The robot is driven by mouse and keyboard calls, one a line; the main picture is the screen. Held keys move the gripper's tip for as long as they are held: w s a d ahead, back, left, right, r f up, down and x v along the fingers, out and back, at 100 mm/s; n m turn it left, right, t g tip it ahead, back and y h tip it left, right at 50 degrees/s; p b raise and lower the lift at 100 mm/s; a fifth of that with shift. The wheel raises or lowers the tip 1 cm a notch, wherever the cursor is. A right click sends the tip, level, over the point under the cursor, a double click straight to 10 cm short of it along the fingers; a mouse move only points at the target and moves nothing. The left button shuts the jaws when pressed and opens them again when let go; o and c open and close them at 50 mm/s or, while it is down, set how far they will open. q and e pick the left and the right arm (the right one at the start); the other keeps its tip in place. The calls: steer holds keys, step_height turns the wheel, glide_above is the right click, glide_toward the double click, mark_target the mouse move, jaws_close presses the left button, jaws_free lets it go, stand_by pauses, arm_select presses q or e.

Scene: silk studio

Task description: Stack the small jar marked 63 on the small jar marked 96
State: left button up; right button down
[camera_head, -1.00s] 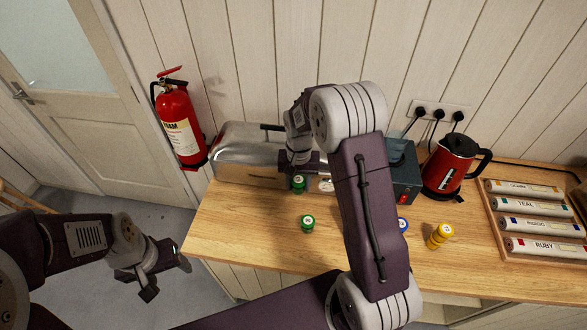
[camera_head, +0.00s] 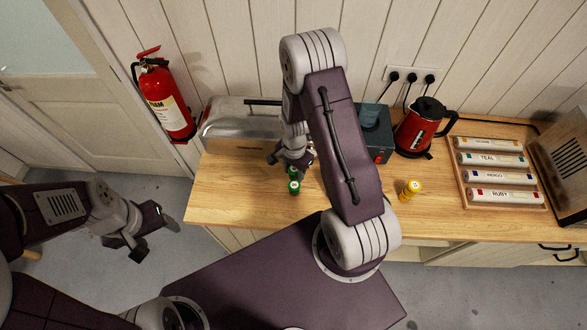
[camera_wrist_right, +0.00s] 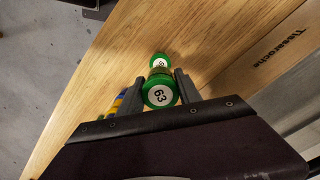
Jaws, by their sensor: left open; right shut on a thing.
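My right gripper (camera_head: 292,167) is shut on a green-lidded small jar marked 63 (camera_wrist_right: 160,93). In the right wrist view this jar sits upright between the two fingers, its lid facing the camera. The second green-lidded small jar (camera_head: 294,187) stands on the table just in front of the held jar in the head view. In the wrist view its lid (camera_wrist_right: 158,60) shows beyond the held jar, its number partly hidden. I cannot tell whether the two jars touch. My left gripper (camera_head: 155,240) is open and empty, off the table's left front side.
A yellow jar (camera_head: 411,190) stands right of my right arm. A silver case (camera_head: 236,128), a dark teal box (camera_head: 381,140), a red kettle (camera_head: 418,130) and a rack of labelled rolls (camera_head: 462,186) line the back and right. The table's left front (camera_head: 230,195) is clear.

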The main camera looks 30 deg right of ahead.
mark_target(294, 185)
steer(key=shift+f+b, duration=1.95)
steer(key=shift+f, duration=0.85)
steer(key=shift+f+b, duration=0.5)
steer(key=shift+f, duration=0.05)
steer(key=c, duration=0.7)
jaws_free()
steer(key=shift+c, duration=0.2)
step_height(294, 185, up, 9)
steer(key=shift+r+b, duration=0.1)
steer(key=shift+b, duration=0.85)
